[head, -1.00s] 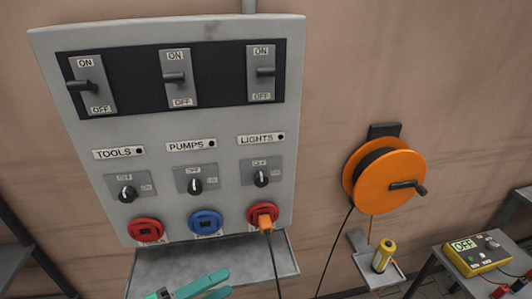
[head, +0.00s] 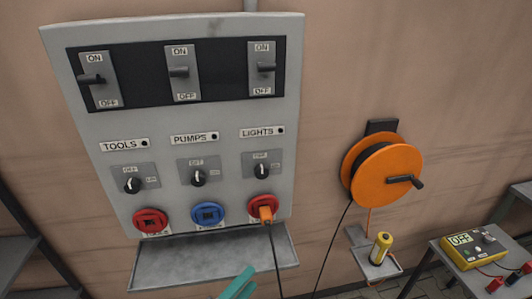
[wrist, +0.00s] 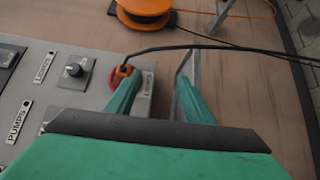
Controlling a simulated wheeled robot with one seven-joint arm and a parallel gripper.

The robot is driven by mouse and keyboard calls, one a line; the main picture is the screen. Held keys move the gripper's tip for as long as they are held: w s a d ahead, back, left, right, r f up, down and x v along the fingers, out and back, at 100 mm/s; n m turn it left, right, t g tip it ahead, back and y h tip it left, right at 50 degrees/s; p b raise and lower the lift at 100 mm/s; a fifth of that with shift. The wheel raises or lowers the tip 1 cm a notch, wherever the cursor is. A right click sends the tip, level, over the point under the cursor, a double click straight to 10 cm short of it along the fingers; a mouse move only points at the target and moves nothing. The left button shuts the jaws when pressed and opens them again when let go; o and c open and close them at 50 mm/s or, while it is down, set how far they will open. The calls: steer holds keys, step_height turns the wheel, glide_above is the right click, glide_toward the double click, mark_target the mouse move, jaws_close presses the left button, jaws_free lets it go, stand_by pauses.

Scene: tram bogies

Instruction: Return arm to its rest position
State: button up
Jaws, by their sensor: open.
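My gripper shows in the wrist view (wrist: 157,88) with its two teal fingers apart and nothing between them. In the head view only a teal finger (head: 238,284) shows at the bottom edge, in front of the panel's shelf. The grey power panel (head: 180,112) is on the wall. An orange plug (head: 266,214) sits in the red socket under the LIGHTS label, with a black cable hanging from it. In the wrist view that plug (wrist: 122,71) is close to the left finger; I cannot tell whether they touch.
A grey shelf (head: 150,276) juts out below the panel. An orange cable reel (head: 378,176) is on the wall to the right. A yellow flashlight-like item (head: 381,248) stands on a small bracket. A yellow meter (head: 472,252) lies on a table at the right.

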steer(key=s+d+f+n+y, duration=0.1)
steer(key=s+d+f+y, duration=0.15)
steer(key=f, duration=0.25)
steer(key=s+d+f+n+y, duration=0.1)
steer(key=d+f+y, duration=0.2)
steer(key=f, duration=0.2)
steer(key=s+f+m+y, duration=0.2)
steer(key=s+f+y, duration=0.3)
steer(key=s, duration=0.4)
steer(key=s+r+m, duration=0.3)
steer(key=s+m, duration=0.2)
steer(key=s, duration=0.4)
steer(key=s+r+m+t, duration=0.1)
steer(key=s+r+m, duration=0.3)
steer(key=s, duration=0.5)
steer(key=shift+r+m, duration=0.3)
steer(key=shift+m, duration=0.9)
steer(key=shift+w+a, duration=0.1)
